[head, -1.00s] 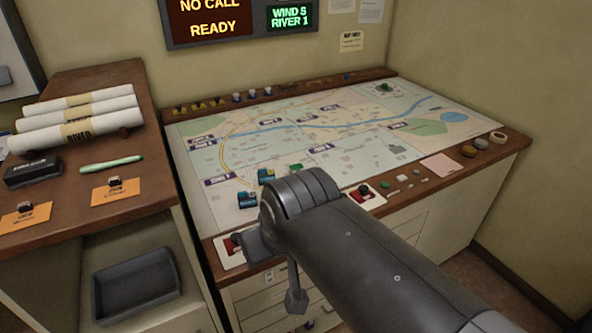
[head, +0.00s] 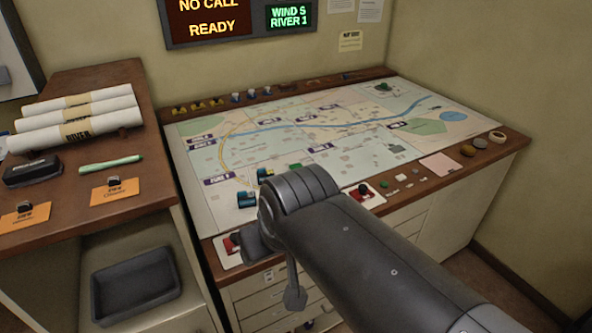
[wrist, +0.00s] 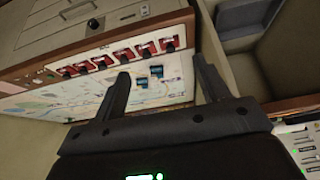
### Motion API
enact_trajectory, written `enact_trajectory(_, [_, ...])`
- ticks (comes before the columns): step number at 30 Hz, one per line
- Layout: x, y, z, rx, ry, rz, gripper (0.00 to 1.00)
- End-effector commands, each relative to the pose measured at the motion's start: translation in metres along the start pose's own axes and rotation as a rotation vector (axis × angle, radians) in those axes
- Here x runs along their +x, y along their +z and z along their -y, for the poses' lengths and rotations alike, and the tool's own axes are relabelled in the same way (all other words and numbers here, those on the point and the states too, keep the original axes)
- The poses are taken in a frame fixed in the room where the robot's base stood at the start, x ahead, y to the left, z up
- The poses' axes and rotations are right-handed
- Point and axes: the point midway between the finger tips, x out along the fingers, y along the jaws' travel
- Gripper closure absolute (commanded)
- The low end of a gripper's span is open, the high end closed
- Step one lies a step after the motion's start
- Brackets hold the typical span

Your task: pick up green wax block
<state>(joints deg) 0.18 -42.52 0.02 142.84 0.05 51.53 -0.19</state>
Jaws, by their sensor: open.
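A small green block (head: 384,183), which looks like the green wax block, lies on the wooden front edge of the map console, right of a red switch. A small green spot in the wrist view (wrist: 37,80) on the wooden edge at left may be the same block. My gripper (wrist: 161,80) shows in the wrist view with its two dark fingers wide apart and nothing between them. It is above the console's front edge, with the block off to the left of the fingers.
Red switches (wrist: 146,50) on white plates line the console's front edge. Blue model vehicles (head: 247,199) stand on the map (head: 270,160). White pieces and a pink pad (head: 440,164) lie right of the block. A desk (head: 70,180) with paper rolls stands at left.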

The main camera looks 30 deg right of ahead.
Motion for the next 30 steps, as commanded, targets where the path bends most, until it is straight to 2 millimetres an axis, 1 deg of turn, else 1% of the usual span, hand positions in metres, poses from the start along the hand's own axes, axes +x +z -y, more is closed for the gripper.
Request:
enact_trajectory(2, [0.001, -0.011, -0.002, 0.001, 0.004, 0.005, 0.32])
enact_trajectory(5, [0.003, -0.034, -0.007, 0.004, 0.011, 0.014, 0.32])
enact_trajectory(8, [0.009, -0.066, -0.016, 0.005, 0.02, 0.023, 0.32])
enact_trajectory(12, [0.022, -0.11, -0.031, 0.003, 0.031, 0.036, 0.32])
enact_trajectory(14, [0.029, -0.128, -0.039, 0.004, 0.034, 0.042, 0.32])
enact_trajectory(18, [0.051, -0.17, -0.06, 0.006, 0.039, 0.054, 0.32])
enact_trajectory(23, [0.083, -0.211, -0.09, 0.011, 0.043, 0.068, 0.32])
enact_trajectory(27, [0.116, -0.243, -0.12, 0.016, 0.043, 0.077, 0.32])
enact_trajectory(30, [0.142, -0.263, -0.144, 0.021, 0.043, 0.083, 0.32])
